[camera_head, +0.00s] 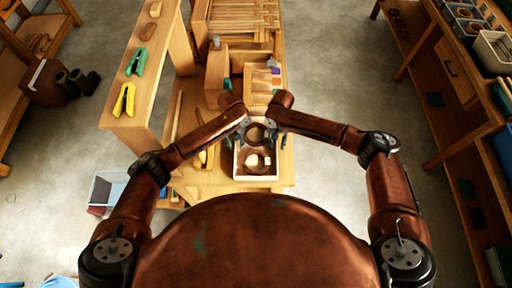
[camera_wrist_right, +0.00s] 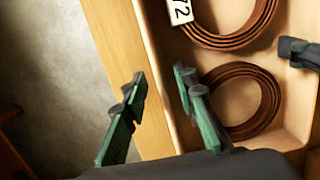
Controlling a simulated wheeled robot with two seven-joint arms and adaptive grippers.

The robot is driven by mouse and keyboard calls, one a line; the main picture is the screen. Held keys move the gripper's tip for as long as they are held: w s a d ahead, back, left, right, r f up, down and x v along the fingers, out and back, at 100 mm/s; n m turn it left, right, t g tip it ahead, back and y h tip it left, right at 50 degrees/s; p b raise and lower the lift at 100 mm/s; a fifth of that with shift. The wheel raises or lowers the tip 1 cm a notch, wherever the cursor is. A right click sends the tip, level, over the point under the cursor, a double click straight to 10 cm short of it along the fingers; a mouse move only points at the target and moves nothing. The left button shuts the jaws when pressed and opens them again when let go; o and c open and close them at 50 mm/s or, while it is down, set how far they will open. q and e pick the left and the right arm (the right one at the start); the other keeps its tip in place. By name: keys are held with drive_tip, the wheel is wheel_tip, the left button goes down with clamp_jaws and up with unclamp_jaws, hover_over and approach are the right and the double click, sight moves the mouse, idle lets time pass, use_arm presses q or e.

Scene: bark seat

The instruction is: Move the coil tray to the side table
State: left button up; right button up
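The coil tray (camera_head: 237,172) is a pale, shallow box on the wooden bench in front of me. It holds brown ring-shaped coils; in the right wrist view I see two coils, a "72" label and the tray wall (camera_wrist_right: 151,55). My right gripper (camera_head: 283,141) is at the tray's right side. In the right wrist view its green fingers (camera_wrist_right: 160,105) are apart, one on each side of the tray wall in the picture; contact is unclear. My left gripper (camera_head: 231,141) is at the tray's left side, its fingers too small to read. A dark fingertip shows at the right wrist view's right edge.
A narrow wooden shelf (camera_head: 147,58) with green and yellow clamps stands left of the bench. A long workbench with bins (camera_head: 494,50) runs along the right. A grey bin (camera_head: 107,188) is on the floor at left. Floor right of the bench is clear.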

use_arm(q)
drive_tip(key=shift+s+f, duration=0.1)
drive_tip(key=shift+s, duration=0.25)
use_arm(e)
drive_tip(key=shift+s+f, duration=0.1)
drive_tip(key=shift+s, duration=0.25)
use_arm(q)
drive_tip(key=shift+w+f, duration=0.2)
drive_tip(key=shift+w, duration=0.05)
drive_tip(key=shift+c, duration=0.4)
use_arm(e)
drive_tip(key=shift+w+f, duration=0.2)
drive_tip(key=shift+w, duration=0.05)
drive_tip(key=shift+c, duration=0.4)
use_arm(q)
drive_tip(key=shift+s+r, duration=0.1)
drive_tip(key=c, duration=0.3)
use_arm(e)
drive_tip(key=shift+s+r, duration=0.1)
drive_tip(key=shift+s, duration=0.05)
drive_tip(key=c, duration=0.3)
use_arm(q)
clamp_jaws()
use_arm(e)
clamp_jaws()
